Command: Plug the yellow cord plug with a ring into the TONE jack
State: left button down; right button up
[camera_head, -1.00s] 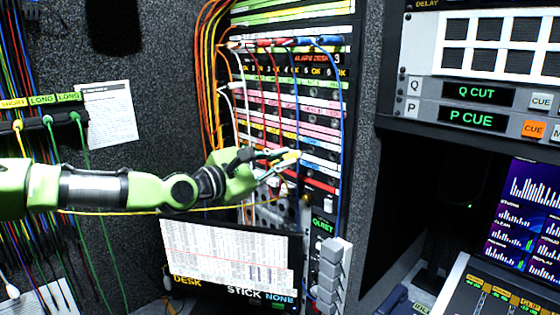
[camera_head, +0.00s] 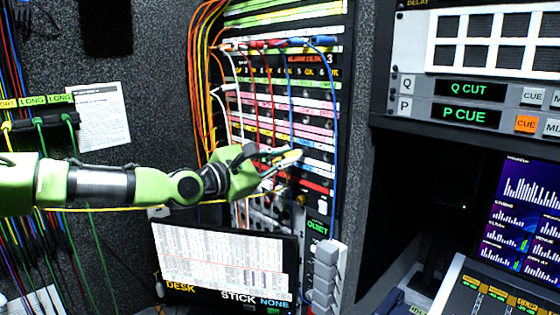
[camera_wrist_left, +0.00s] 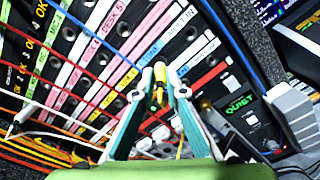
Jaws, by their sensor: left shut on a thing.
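My left gripper (camera_head: 285,158) is shut on the yellow plug (camera_head: 292,155) in front of the patch panel (camera_head: 285,102). In the left wrist view the yellow plug (camera_wrist_left: 160,74) is upright between the two fingertips (camera_wrist_left: 160,88), pointing at the panel. A yellow cord (camera_head: 130,208) runs left below my arm. A blue label strip (camera_wrist_left: 150,52), which seems to read TONE, lies just beyond the plug's tip. The jack right at the tip is hidden, and I cannot tell whether the tip touches or enters it. The plug's ring is not clear. My right gripper is not in view.
Red, blue, white and orange cords (camera_head: 200,70) hang across the panel's left and upper parts. A grey block stack (camera_head: 325,272) and a QUIET sign (camera_wrist_left: 238,103) are at lower right. A screen (camera_head: 225,262) stands below my arm.

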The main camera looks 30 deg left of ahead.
pick_arm(q)
jog(key=shift+w+d, duration=0.15)
jog(key=shift+w, duration=0.3)
jog(key=shift+w+b, duration=0.15)
jog(key=shift+b, duration=0.15)
jog(key=c, duration=2)
grip_release()
jog(key=shift+d, duration=0.15)
jog(key=shift+v, duration=5.95)
